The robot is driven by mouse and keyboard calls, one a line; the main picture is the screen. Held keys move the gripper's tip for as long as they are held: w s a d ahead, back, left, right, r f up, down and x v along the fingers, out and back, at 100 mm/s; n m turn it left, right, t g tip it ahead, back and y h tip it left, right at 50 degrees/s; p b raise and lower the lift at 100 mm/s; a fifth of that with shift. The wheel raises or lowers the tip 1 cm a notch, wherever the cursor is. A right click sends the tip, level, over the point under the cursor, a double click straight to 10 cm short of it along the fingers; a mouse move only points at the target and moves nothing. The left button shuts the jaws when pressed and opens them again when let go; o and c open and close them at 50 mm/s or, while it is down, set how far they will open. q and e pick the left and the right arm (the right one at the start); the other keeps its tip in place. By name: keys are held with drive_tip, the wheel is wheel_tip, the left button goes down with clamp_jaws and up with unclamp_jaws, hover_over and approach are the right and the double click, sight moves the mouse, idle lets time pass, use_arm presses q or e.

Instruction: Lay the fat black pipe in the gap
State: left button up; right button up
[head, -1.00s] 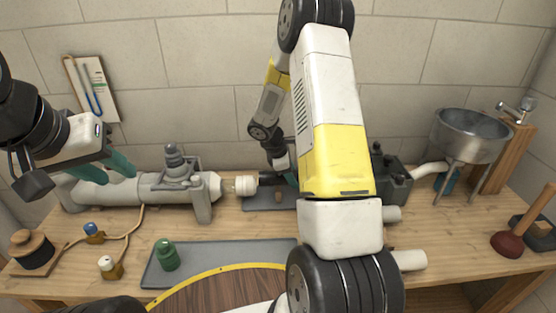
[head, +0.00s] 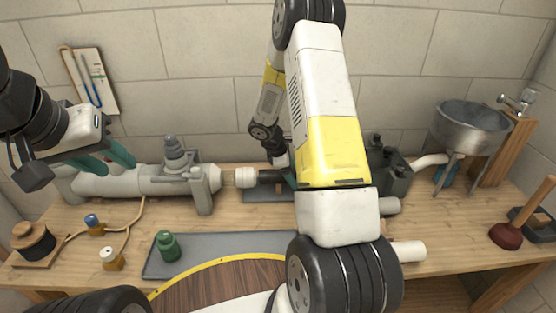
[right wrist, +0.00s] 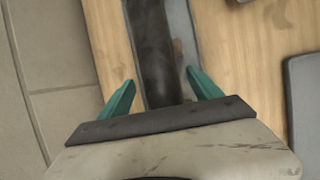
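The fat black pipe (right wrist: 152,50) shows in the right wrist view, lying lengthwise over a grey strip. My right gripper (right wrist: 162,90) is open, with a finger on either side of the pipe and space between the fingers and its sides. In the head view, my right arm hides most of this gripper and the pipe. The gap lies between the grey pipe run (head: 135,181) on the left and the dark fitting (head: 392,170) on the right; its middle is hidden by my arm. My left gripper (head: 108,160) is open and empty, just above the grey pipe's left part.
A white pipe end (head: 246,177) stands right of the grey clamp (head: 203,190). A grey tray (head: 215,255) with a green bottle (head: 167,246) lies in front. A metal basin (head: 470,128) and a plunger (head: 506,235) stand at right. The wall is close behind.

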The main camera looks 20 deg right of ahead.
drive_tip(key=shift+v, duration=3.9)
drive_tip(key=shift+r, duration=0.1)
drive_tip(key=s+a+r+m+t+y, duration=0.15)
drive_tip(key=s+r+m, duration=0.3)
drive_tip(key=r, duration=0.45)
drive_tip(key=s+a+r+m+y, duration=0.2)
drive_tip(key=s+r+m, duration=0.1)
drive_tip(key=s+r, duration=0.4)
drive_tip(key=s+a+r+m+t+y, duration=0.2)
drive_tip(key=s+a+r+m, duration=0.1)
drive_tip(key=s+r, duration=0.2)
drive_tip(key=s+a+r+m+t+y, duration=0.1)
drive_tip(key=s+a+r+m, duration=0.2)
drive_tip(key=s, duration=0.5)
drive_tip(key=shift+s+a+r+t+y, duration=0.2)
drive_tip(key=shift+a+r+t+y, duration=0.25)
drive_tip(key=shift+r, duration=0.45)
